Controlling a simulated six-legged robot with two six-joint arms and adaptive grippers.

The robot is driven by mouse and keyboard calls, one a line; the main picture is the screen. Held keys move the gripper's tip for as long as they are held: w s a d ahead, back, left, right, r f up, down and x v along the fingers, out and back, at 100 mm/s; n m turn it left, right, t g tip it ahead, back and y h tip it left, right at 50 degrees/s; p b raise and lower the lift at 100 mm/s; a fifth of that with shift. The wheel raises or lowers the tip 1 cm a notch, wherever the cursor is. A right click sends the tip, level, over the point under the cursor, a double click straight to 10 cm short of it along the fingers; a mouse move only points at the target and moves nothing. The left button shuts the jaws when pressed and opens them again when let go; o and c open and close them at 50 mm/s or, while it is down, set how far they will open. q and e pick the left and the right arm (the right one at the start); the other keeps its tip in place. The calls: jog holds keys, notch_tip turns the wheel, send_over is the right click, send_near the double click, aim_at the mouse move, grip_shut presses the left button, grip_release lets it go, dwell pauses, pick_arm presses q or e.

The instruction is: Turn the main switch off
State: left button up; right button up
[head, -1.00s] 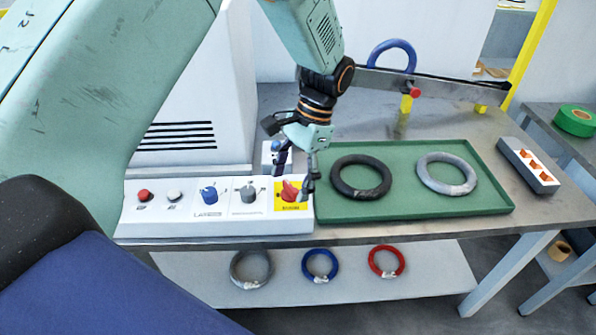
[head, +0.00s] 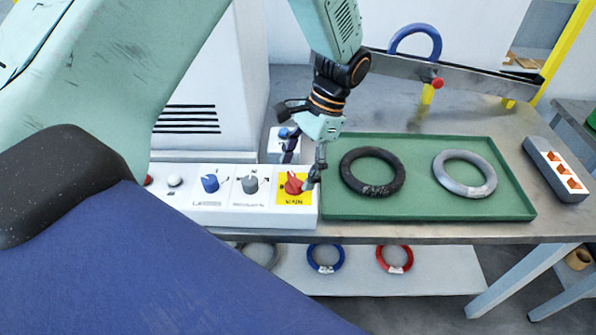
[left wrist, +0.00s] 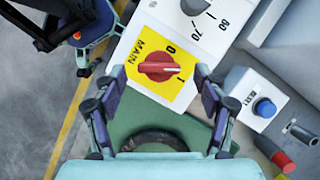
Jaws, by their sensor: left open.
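The main switch (head: 293,183) is a red knob on a yellow plate at the right end of the white control panel (head: 222,217). In the left wrist view the knob (left wrist: 158,67) lies across the plate. Its right end is between the 0 and 1 marks, closer to the 1. My left gripper (head: 303,170) is open over the switch. In the left wrist view its fingers (left wrist: 158,78) stand on either side of the knob, with gaps to it. I cannot tell their height above the plate. My right gripper is not in view.
A blue knob (head: 210,183) and a grey knob (head: 250,185) sit left of the switch. A box with a blue button (left wrist: 264,107) stands behind. The green tray (head: 420,207) with black and grey coils borders the panel's right end. More coils lie on the shelf below.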

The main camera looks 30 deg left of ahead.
pick_arm(q)
jog(key=shift+x, duration=0.8)
jog(key=shift+s+d, duration=0.15)
jog(key=shift+w+f, duration=0.1)
jog(key=shift+w, duration=0.15)
jog(key=c, duration=0.3)
jog(key=shift+s, duration=0.15)
jog(key=c, duration=0.8)
jog(key=shift+c, duration=0.2)
